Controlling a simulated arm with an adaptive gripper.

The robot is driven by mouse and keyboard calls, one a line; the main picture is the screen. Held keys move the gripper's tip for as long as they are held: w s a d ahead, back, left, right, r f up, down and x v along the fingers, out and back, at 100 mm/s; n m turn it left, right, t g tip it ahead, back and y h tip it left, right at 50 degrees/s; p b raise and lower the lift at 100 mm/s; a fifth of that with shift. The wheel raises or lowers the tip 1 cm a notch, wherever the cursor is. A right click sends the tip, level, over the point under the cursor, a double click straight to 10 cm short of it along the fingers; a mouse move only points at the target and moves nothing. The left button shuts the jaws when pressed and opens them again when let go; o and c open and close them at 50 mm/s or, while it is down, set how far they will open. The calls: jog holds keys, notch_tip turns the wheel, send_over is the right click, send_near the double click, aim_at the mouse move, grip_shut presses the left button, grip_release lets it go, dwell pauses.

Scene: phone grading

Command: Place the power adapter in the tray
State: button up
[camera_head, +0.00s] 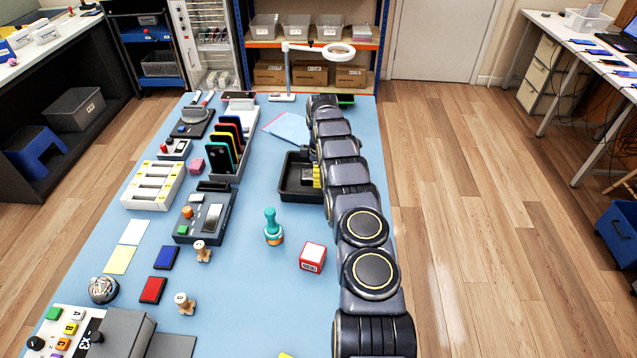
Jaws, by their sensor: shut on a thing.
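The black tray (289,190) lies on the blue table at centre, just left of my arm. A yellow patch shows beside my gripper at the tray's right edge.
Left of the tray stands a rack of coloured phones (222,150). A white-ringed lamp (338,51) stands behind. The blue table (240,310) is clear at front centre.

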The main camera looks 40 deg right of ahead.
aim_at(319, 190)
jog(key=shift+w+d+f, duration=0.15)
jog(key=shift+w+f, duration=0.05)
jog(key=shift+f, duration=1.55)
jog(key=o, duration=0.8)
jog(key=shift+f, duration=0.15)
